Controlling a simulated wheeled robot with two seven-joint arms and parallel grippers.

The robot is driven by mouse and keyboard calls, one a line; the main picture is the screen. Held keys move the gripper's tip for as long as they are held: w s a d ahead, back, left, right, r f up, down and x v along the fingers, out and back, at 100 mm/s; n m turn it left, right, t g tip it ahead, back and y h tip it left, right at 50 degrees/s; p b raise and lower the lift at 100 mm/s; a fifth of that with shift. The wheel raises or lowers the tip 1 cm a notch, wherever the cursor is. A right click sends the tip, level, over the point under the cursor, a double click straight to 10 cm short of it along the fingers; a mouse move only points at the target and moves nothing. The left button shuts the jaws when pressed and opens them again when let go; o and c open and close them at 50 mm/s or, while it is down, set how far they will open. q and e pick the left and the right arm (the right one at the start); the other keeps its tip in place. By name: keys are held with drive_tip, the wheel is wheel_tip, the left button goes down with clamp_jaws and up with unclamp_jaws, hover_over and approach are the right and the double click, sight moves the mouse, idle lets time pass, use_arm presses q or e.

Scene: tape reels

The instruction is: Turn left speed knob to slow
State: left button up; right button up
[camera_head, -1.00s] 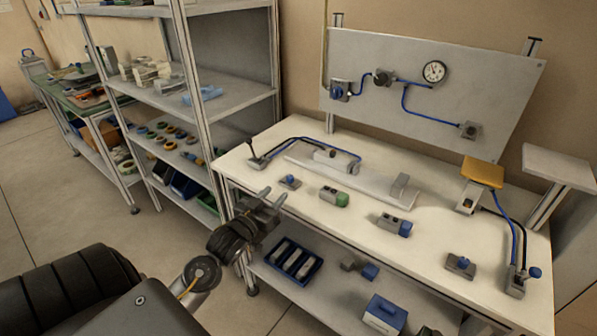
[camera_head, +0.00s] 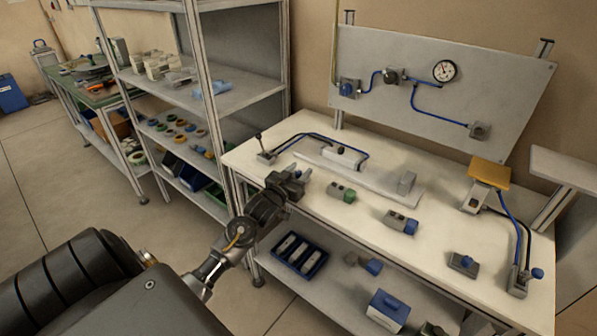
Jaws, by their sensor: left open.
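My left gripper (camera_head: 298,173) is open and empty at the front left edge of the white workbench (camera_head: 440,222). Its fingers point over the bench top. A small block with a blue knob, seen there earlier, is now hidden behind the gripper. A block with a green knob (camera_head: 341,192) lies just to the right of the fingers, apart from them. A block with a blue knob (camera_head: 400,222) lies farther right. I cannot tell which knob is the left speed knob or read any setting. My right gripper is not in view.
A lever valve (camera_head: 264,148) with a blue hose stands behind the gripper. A grey upright panel carries a gauge (camera_head: 444,71) and a blue-knobbed unit (camera_head: 348,88). A yellow plate (camera_head: 490,171) sits at the right. A metal shelf (camera_head: 245,95) stands close at left.

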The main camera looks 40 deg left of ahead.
use_arm(q)
clamp_jaws()
drive_tip(key=shift+d+r+n+y+p, duration=0.15)
drive_tip(key=shift+n+y+p, duration=0.25)
drive_tip(key=shift+n+y, duration=0.6)
drive_tip(key=shift+n+g+y, duration=0.6)
drive_tip(key=shift+g+y, duration=0.1)
drive_tip(key=shift+y, duration=0.7)
unclamp_jaws()
drive_tip(key=shift+s, duration=0.15)
